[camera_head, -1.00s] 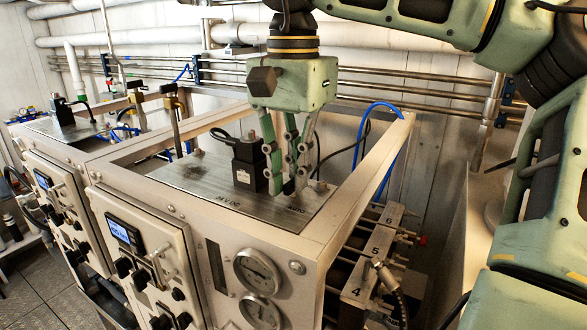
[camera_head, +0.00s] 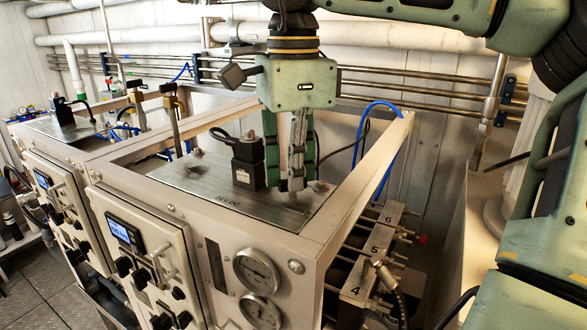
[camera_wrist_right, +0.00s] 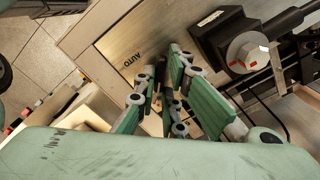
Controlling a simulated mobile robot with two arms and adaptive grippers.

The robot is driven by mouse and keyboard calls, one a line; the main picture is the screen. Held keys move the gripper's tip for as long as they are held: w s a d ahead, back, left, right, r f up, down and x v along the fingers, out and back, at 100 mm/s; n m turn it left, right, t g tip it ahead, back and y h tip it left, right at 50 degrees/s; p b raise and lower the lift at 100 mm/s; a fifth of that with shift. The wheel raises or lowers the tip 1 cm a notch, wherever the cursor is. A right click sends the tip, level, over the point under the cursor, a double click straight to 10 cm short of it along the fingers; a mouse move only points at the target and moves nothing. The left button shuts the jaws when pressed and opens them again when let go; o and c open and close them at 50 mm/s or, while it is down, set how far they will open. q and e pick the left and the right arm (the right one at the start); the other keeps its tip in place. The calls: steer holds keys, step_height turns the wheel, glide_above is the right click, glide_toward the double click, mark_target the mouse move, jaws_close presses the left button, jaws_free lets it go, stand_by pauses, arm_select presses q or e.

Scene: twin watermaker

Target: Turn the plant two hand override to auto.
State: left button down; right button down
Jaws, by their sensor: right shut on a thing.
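My right gripper (camera_head: 294,182) points straight down at the right part of the metal top plate (camera_head: 205,180) of the nearer unit. Its green-padded fingers are shut on the override handle, which they almost fully hide in the head view. In the right wrist view, the fingers (camera_wrist_right: 165,95) close around a small dark part, the override handle (camera_wrist_right: 164,72), beside the engraved word AUTO (camera_wrist_right: 131,59) on the plate. The handle's exact angle cannot be told. My left gripper is not in view.
A black solenoid block (camera_head: 247,163) stands on the plate close left of the fingers; it also shows in the right wrist view (camera_wrist_right: 248,50). The frame's right rail (camera_head: 375,175) and a blue hose (camera_head: 362,120) are to the right. Pressure gauges (camera_head: 257,270) sit on the front panel.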

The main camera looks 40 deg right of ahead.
steer(key=m, duration=0.4)
steer(key=shift+m, duration=0.3)
steer(key=m+b, duration=0.1)
steer(key=m, duration=0.3)
steer(key=shift+m, duration=0.4)
steer(key=c, duration=1.8)
jaws_free()
steer(key=shift+c, duration=0.2)
step_height(320, 180, up, 12)
